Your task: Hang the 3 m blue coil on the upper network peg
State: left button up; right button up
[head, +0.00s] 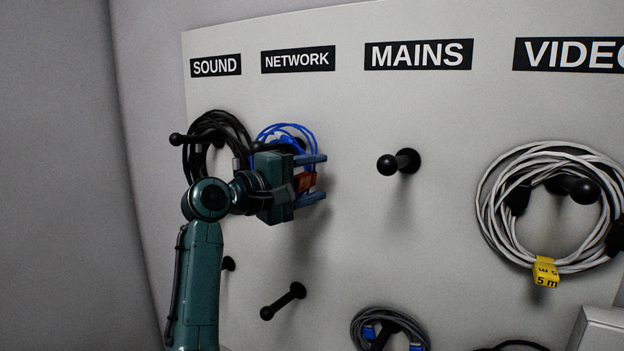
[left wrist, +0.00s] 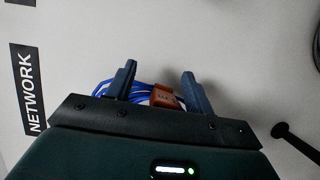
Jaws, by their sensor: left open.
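The blue coil (head: 286,130) is under the NETWORK label, at the upper network peg (head: 298,143). Its top loops arch above the peg, and my gripper hides much of the rest. An orange-brown tag (head: 307,182) is on the coil's lower part. My left gripper (head: 322,178) is open, in front of the coil, with a finger above and a finger below the tag. In the left wrist view the blue strands (left wrist: 145,88) and the tag (left wrist: 163,97) lie between the two spread fingers (left wrist: 158,84). Whether the fingers touch the coil I cannot tell. My right gripper is not in view.
A black coil (head: 214,125) hangs under SOUND, just left of my gripper. The upper MAINS peg (head: 398,162) and a lower peg (head: 283,301) are bare. A white coil (head: 500,195) with a yellow 5 m tag hangs under VIDEO. A grey coil (head: 362,325) hangs low.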

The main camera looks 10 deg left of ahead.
pick_arm(q)
jog(key=shift+s+a, duration=0.15)
jog(key=shift+a, duration=0.05)
jog(key=b+v, duration=0.2)
jog(key=v, duration=1.1)
notch_tip(320, 180, down, 28)
jog(key=m+y+p, duration=0.2)
jog(key=m+y, duration=0.1)
jog(key=y, duration=0.4)
jog(key=s+d+f+m+g+p, duration=0.1)
jog(key=s+d+f+m, duration=0.2)
jog(key=s+f, duration=0.6)
jog(key=s+d+f+m+g+y+p, duration=0.1)
jog(key=s+d+f+m+g, duration=0.1)
jog(key=s+f+m, duration=0.4)
jog(key=s+d+f, duration=0.1)
jog(key=s+f, duration=0.3)
jog(key=s, duration=0.3)
jog(key=shift+s+m, duration=0.3)
jog(key=shift+s, duration=0.1)
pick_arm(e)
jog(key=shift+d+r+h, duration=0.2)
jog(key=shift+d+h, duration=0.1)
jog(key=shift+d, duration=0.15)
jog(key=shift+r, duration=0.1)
